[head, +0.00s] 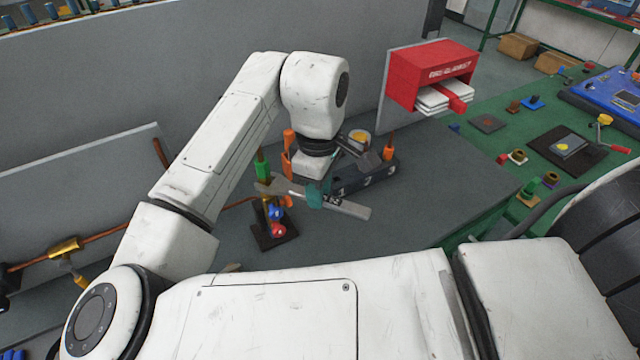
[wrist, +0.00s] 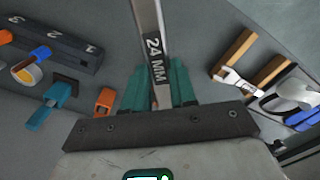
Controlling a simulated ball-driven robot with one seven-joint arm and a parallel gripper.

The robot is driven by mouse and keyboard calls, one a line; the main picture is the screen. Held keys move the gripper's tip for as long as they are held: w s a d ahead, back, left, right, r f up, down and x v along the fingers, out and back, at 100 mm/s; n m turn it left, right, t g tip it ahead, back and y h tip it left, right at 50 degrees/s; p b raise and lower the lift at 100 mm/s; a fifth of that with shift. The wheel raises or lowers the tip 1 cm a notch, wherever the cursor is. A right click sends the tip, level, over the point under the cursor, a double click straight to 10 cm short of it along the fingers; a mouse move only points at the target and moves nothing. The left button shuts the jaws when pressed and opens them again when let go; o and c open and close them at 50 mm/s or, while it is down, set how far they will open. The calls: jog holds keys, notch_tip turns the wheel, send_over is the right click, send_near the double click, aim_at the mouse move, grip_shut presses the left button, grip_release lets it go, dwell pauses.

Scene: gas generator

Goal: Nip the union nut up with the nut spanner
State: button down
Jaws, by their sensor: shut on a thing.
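My gripper (head: 315,194) has teal fingers, which also show in the wrist view (wrist: 157,78). It is shut on a flat grey spanner (head: 345,207), held above the grey bench. In the wrist view the spanner (wrist: 148,25) carries a dark "24 MM" label and runs up out of the picture; its jaw end is not shown there. A brass fitting (head: 65,249), perhaps the union nut, sits on a copper pipe at far left in the head view, well apart from the spanner. I cannot tell whether it is the nut.
A dark rack (head: 367,180) numbered 1, 2, 3 stands behind my gripper. A small dark stand (head: 273,238) with red and blue knobs is left of it. A red box (head: 432,75) with white papers is farther back.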

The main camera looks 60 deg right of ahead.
jog(key=shift+a+m, duration=1.2)
jog(key=shift+a, duration=0.05)
jog(key=shift+s, duration=0.1)
jog(key=shift+n, duration=0.4)
jog(key=shift+s+a+p, duration=0.2)
jog(key=shift+s+p, duration=0.25)
jog(key=shift+s, duration=0.85)
jog(key=shift+s+a+p, duration=0.2)
jog(key=shift+s+p, duration=0.25)
jog(key=shift+s, duration=0.85)
